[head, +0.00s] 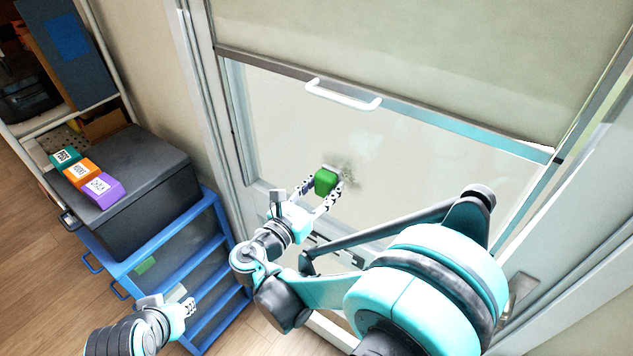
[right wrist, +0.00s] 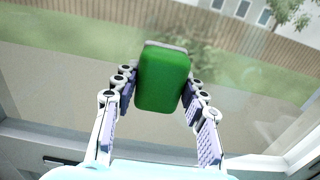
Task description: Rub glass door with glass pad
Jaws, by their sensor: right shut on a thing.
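The glass door (head: 285,125) stands in front of me, its pane below a beige blind. A dark smudge (head: 350,172) shows on the glass; in the right wrist view a blurred dark patch (right wrist: 208,62) shows beside the pad. My right gripper (head: 327,183) is shut on the green glass pad (head: 325,181). In the right wrist view the pad (right wrist: 163,80) sits between both fingers, its pale edge towards the glass. The pad is close to the glass beside the smudge; I cannot tell whether it touches. My left gripper (head: 186,306) is low at the left, away from the door; its fingers are too small to judge.
A white handle (head: 343,95) is on the blind's lower bar (head: 430,122). A door lever (head: 519,292) is at the right.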

